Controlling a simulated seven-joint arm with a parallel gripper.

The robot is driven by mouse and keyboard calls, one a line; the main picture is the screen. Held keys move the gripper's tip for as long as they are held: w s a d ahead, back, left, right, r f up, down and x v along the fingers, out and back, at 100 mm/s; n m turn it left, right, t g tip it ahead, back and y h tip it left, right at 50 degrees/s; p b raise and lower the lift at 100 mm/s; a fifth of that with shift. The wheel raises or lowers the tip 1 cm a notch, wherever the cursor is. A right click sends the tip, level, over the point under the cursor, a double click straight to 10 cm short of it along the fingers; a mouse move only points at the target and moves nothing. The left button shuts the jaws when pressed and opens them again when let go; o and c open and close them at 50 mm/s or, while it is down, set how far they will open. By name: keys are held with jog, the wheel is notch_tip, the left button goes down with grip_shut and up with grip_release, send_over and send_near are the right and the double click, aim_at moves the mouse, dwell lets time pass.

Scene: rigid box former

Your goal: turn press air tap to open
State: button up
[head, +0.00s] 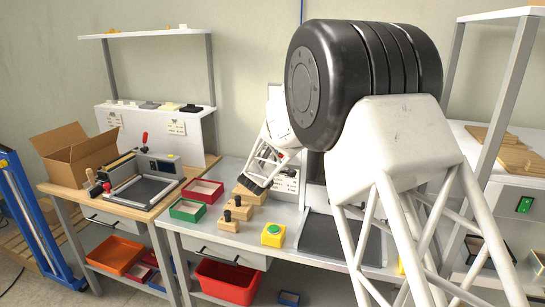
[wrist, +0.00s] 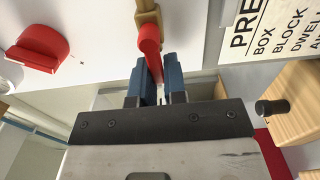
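The press air tap shows in the wrist view as a brass body (wrist: 147,15) with a red handle (wrist: 150,42) pointing down the picture toward my gripper. My gripper (wrist: 152,72) has its two blue fingers on either side of the handle's lower part, with little or no gap, and looks shut on it. In the head view my gripper (head: 257,183) is low beside the wooden blocks, and my arm blocks the view of the tap.
A red rounded part (wrist: 38,48) sits left of the tap on the white surface. A printed sign (wrist: 275,28) and a wooden block with a black knob (wrist: 275,106) are at the right.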

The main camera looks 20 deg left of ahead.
jog(key=o, duration=0.4)
jog(key=shift+s, duration=0.1)
jog(key=shift+s, duration=3.85)
